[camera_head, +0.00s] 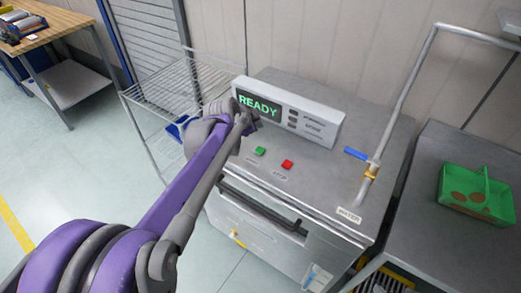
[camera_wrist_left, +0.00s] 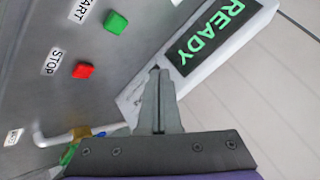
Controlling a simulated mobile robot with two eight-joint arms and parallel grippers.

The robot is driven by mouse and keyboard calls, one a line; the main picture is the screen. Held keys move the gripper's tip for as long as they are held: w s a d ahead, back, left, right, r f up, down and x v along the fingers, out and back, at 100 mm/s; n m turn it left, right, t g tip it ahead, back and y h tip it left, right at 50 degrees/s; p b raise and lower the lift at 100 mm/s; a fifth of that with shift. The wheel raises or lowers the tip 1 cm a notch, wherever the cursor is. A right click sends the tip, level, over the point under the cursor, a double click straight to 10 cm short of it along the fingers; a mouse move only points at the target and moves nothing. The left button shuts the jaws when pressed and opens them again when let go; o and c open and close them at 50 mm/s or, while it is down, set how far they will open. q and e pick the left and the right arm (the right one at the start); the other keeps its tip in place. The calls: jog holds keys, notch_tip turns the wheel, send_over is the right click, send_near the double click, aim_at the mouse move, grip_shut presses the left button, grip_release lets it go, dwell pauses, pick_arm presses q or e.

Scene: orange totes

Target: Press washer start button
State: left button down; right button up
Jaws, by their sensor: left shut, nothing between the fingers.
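The washer (camera_head: 335,185) is a grey metal machine with a white display unit (camera_head: 325,124) on top; its screen (camera_head: 258,104) reads READY in green. The green START button (camera_head: 259,151) and red STOP button (camera_head: 287,164) sit on the top panel. In the left wrist view, the green button (camera_wrist_left: 116,23) and red button (camera_wrist_left: 83,70) are left of the fingers, uncovered. My left gripper (camera_head: 250,122) is shut and empty. It is in front of the display, up and left of the green button in the head view. The wrist view shows its closed fingertips (camera_wrist_left: 155,73). My right gripper is not visible.
A bent pipe (camera_head: 397,105) with a blue-handled valve (camera_head: 355,153) rises at the washer's right. A green basket (camera_head: 475,195) with brown items stands on the grey surface farther right. A wire rack (camera_head: 190,85) stands left; a wooden bench (camera_head: 45,30) is at far left.

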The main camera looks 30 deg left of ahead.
pick_arm(q)
jog(key=shift+f, duration=0.1)
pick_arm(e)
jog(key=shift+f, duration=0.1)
pick_arm(q)
jog(key=b, duration=0.5)
send_over(258, 152)
notch_tip(258, 152, down, 8)
jog(key=shift+a+r, duration=0.1)
jog(key=shift+r, duration=0.1)
jog(key=shift+f, duration=0.5)
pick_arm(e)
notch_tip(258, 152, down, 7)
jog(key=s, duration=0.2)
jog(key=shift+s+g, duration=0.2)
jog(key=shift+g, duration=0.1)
pick_arm(q)
jog(key=shift+f+b, duration=0.3)
jog(key=shift+f, duration=0.1)
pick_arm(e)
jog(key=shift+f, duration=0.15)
